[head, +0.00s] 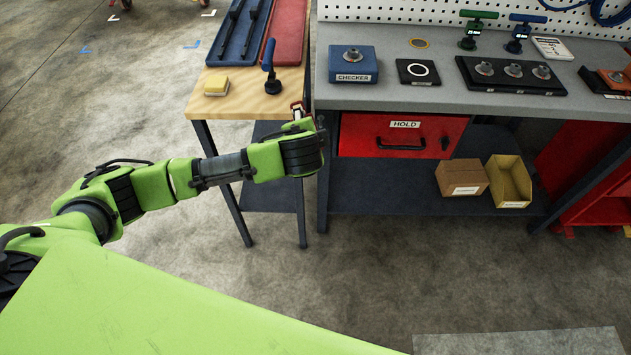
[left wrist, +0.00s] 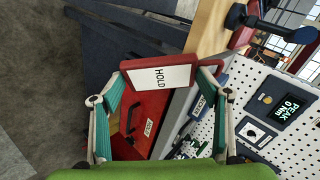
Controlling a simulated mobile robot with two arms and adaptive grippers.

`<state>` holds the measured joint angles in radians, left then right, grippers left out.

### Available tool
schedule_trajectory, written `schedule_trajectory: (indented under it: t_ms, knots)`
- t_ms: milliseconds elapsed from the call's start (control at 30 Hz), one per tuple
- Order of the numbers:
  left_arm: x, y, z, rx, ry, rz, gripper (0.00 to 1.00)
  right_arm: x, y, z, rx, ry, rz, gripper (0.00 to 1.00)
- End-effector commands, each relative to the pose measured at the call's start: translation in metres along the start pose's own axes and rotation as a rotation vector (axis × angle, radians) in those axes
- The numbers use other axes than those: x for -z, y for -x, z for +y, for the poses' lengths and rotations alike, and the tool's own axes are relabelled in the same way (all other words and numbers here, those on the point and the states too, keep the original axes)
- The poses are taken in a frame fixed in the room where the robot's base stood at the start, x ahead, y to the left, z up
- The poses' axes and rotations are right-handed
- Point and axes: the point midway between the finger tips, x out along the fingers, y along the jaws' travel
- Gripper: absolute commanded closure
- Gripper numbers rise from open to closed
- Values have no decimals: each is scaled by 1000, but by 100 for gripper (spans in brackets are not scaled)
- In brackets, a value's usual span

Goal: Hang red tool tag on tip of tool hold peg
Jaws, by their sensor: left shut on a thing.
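In the head view my left gripper (head: 298,112) is at the front right corner of the wood-topped trolley, and only a small red bit of the tag shows. A dark blue upright tool with a round-ended handle (head: 270,68) stands on the trolley beyond the gripper. I cannot pick out the tool hold peg with certainty. My right gripper is not in view.
The wooden trolley top (head: 240,106) holds a yellow block (head: 216,86) and blue (head: 240,38) and red trays. The grey bench (head: 440,98) stands close on the right, with a blue CHECKER box (head: 353,64) and a red HOLD drawer (head: 402,134). Floor in front is clear.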

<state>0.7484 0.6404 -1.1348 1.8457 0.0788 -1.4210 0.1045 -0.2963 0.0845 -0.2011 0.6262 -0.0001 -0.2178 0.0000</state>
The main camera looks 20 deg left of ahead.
Motion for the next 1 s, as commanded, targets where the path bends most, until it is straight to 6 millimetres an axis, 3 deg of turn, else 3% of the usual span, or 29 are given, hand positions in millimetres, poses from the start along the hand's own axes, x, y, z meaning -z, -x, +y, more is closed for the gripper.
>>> schedule_trajectory:
  t_ms: [33, 200, 400, 600, 1000]
  knots:
    - [-9, -14, 22, 26, -77, 53, 52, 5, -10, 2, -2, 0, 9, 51]
    - [-12, -33, 64, 122, -268, 245, 52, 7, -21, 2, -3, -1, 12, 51]
    - [-11, -40, 98, 185, -370, 388, 52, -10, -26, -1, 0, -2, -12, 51]
    - [-10, -42, 106, 203, -395, 430, 52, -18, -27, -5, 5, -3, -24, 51]
    - [-6, -58, 94, 205, -395, 431, 52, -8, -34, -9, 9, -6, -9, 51]
